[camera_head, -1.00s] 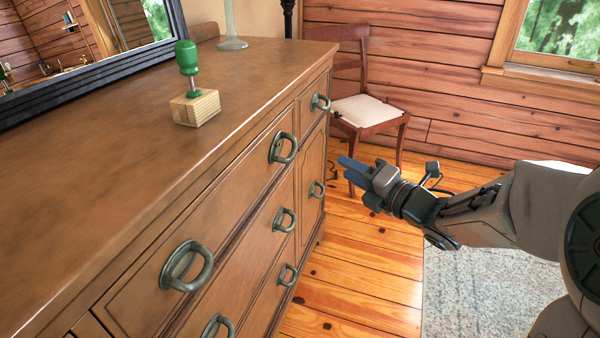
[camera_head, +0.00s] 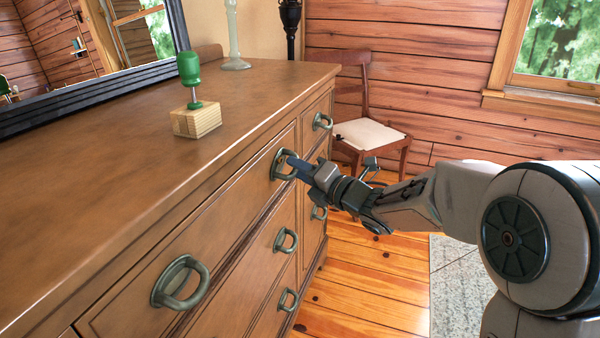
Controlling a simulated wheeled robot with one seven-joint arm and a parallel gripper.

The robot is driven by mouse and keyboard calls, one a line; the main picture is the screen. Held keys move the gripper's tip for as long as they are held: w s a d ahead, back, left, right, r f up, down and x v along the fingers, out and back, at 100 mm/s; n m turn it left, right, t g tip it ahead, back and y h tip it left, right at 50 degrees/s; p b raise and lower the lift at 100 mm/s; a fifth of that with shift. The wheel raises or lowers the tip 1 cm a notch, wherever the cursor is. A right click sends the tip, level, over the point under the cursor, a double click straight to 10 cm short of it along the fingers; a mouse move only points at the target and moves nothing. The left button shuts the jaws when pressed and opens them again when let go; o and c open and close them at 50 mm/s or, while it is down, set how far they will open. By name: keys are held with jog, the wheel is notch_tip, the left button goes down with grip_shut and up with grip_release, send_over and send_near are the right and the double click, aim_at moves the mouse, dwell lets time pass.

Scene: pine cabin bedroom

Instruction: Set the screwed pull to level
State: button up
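A brown wooden dresser (camera_head: 215,210) carries several dull green-grey metal loop pulls. The top drawer has a left pull (camera_head: 180,284) and a right pull (camera_head: 277,166). My gripper (camera_head: 290,168) has its blue fingertips at the right pull, overlapping its outer side. The fingertips partly hide that pull, and I cannot tell whether they close around its loop. A green-handled screwdriver (camera_head: 189,70) stands upright in a pale wooden block (camera_head: 196,121) on the dresser top. I cannot tell for sure which pull sits crooked.
More pulls are on the far upper drawer (camera_head: 321,121) and on the lower drawers (camera_head: 286,240). A dark-framed mirror (camera_head: 90,95) and a pale glass stand (camera_head: 234,45) are on the top. A chair (camera_head: 368,135) stands beyond my gripper. Wooden floor (camera_head: 370,285) is clear in front.

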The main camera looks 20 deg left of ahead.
jog(key=shift+w+a, duration=0.15)
jog(key=shift+a, duration=0.15)
grip_shut()
jog(key=shift+r, duration=0.1)
jog(key=m+p, duration=0.2)
jog(key=p, duration=0.1)
jog(key=s+m+g+h+p, duration=0.1)
jog(key=m+p, duration=0.1)
jog(key=p, duration=0.1)
jog(key=shift+m+h, duration=0.3)
jog(key=shift+f, duration=0.2)
